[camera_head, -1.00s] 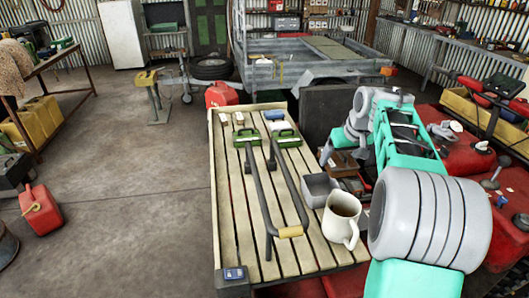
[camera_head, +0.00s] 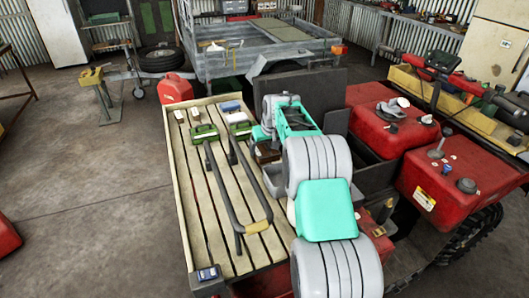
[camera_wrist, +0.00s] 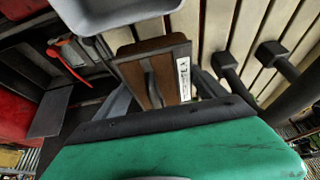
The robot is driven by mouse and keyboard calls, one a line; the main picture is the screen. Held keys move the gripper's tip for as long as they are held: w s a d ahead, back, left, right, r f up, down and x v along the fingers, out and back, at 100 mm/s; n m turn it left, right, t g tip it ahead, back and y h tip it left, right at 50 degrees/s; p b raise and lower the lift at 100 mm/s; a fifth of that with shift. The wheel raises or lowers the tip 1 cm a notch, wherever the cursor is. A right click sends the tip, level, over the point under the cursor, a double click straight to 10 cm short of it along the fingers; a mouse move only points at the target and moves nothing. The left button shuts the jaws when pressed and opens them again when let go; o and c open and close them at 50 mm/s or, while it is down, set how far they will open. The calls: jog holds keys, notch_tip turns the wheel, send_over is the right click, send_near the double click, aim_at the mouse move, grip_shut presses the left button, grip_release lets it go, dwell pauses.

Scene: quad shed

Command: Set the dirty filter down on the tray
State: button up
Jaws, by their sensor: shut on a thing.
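The dirty filter is a brown block in a dark frame with a white label (camera_wrist: 152,72); it shows in the wrist view between my fingers. My gripper (camera_wrist: 158,88) is shut on it. In the head view only a brown bit of the filter (camera_head: 267,152) shows, beside my arm. A grey metal tray (camera_wrist: 110,14) lies just past the filter at the top of the wrist view. In the head view the tray (camera_head: 271,182) is partly behind my arm, on the right side of the slatted rack. I cannot tell whether the filter touches anything below.
Green-topped boxes (camera_head: 204,133) sit at the rack's far end. Red tank-like bodies (camera_head: 455,175) stand to the right. The rack's left slats are clear.

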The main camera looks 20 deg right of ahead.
aim_at(266, 151)
jog(key=shift+f, duration=1.8)
jog(key=o, duration=1.3)
jog(key=shift+o, duration=0.2)
jog(key=shift+r, duration=0.1)
jog(key=shift+r+p, duration=0.3)
jog(key=shift+p, duration=0.05)
jog(key=b+v, duration=0.2)
jog(key=v, duration=0.9)
jog(key=shift+s+r+b, duration=0.2)
jog(key=shift+r+b, duration=0.1)
